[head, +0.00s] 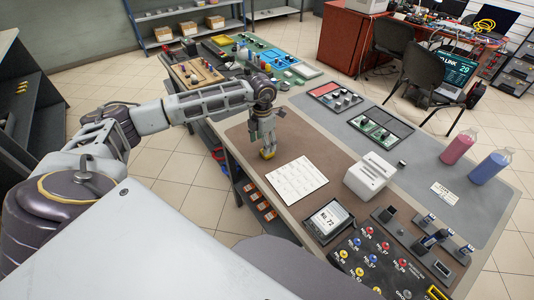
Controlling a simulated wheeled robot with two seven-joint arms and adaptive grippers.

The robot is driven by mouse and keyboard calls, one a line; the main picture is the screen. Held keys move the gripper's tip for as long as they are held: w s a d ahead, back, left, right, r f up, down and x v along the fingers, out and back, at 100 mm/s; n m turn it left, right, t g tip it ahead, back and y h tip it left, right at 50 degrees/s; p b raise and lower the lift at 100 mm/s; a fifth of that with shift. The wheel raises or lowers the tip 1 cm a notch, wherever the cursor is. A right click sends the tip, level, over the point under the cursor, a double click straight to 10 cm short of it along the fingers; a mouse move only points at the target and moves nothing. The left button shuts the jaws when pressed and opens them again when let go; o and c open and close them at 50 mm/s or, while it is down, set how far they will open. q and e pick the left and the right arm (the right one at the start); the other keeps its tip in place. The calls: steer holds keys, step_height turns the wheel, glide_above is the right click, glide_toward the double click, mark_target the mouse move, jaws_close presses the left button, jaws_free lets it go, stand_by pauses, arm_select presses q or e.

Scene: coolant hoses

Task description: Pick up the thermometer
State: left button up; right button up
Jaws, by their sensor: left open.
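My left gripper (267,146) points down over the brown mat (242,138) near the left edge of the front table. It is open. Yellow shows at its fingertips; I cannot tell whether this is part of the fingers or a small object between them. I cannot pick out the thermometer with certainty. Small dark upright items stand in holders (436,238) at the right end of the table, too small to name. A display device (329,219) reading "NO. 72" lies near the front edge. My right gripper is not in view.
A white sheet (297,180) lies right of the gripper. A white slotted block (369,179), a panel of coloured knobs (370,258), pink (459,147) and blue (490,167) bottles and two trays (383,129) occupy the table.

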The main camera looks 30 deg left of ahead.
arm_select(q)
steer(key=shift+d+f, duration=0.1)
steer(key=shift+f, duration=0.55)
step_height(320, 180, down, 3)
steer(key=shift+r, duration=0.15)
steer(key=shift+f, duration=0.5)
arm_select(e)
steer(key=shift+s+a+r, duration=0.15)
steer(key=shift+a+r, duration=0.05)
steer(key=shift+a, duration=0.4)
arm_select(q)
steer(key=shift+c, duration=0.5)
steer(key=c, duration=1)
steer(key=shift+r, duration=0.1)
